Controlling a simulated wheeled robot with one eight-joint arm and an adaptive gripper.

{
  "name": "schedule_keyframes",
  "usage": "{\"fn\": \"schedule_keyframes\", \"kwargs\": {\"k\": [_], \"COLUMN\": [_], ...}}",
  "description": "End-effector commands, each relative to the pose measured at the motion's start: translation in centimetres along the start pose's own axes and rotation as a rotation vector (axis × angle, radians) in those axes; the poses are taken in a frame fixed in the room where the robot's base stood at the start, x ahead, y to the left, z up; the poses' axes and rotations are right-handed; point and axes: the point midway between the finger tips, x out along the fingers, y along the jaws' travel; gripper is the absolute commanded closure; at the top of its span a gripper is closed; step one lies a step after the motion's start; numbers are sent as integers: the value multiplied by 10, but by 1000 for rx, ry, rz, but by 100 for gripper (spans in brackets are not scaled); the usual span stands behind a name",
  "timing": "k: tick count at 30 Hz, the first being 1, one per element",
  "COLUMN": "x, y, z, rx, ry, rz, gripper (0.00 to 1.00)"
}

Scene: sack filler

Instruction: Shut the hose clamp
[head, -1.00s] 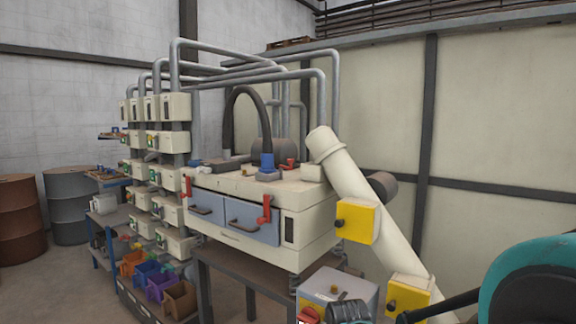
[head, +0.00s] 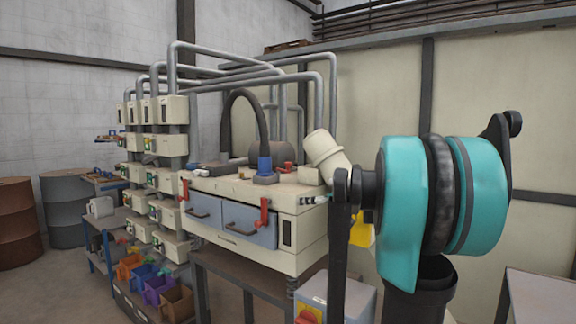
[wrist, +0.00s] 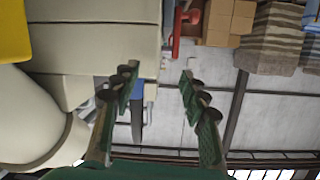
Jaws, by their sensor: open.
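A black hose (head: 240,95) arches over the cream machine (head: 300,203) and enters a blue collar (head: 265,164) on its top, where the hose clamp seems to be. A small red part (head: 288,165) sits beside the collar; I cannot tell the clamp's state. The blue collar (wrist: 137,92) and dark hose (wrist: 137,122) also show in the wrist view, beyond and between my fingers. My gripper (wrist: 158,78) is open and empty, its green fingers apart. In the head view my gripper is small and partly hidden by my arm, near the machine's right end.
A thick cream pipe (head: 324,152) rises at the machine's right end, close to my arm; it fills the lower left of the wrist view (wrist: 35,120). A grey control box (head: 335,297) stands below.

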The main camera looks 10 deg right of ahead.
Motion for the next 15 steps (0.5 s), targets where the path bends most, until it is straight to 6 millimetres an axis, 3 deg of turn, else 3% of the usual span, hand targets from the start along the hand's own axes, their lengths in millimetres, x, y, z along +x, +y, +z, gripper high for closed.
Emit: {"fn": "schedule_keyframes", "kwargs": {"k": [1, 3, 6, 10, 15], "x": [-9, -19, -31, -34, -15], "y": [18, 35, 51, 58, 58], "z": [-29, -62, -92, -106, -111], "rx": [-33, -81, -128, -152, -154], "ry": [66, 147, 222, 258, 259], "rz": [12, 26, 46, 56, 53], "gripper": [56, 56, 56, 56, 56]}}
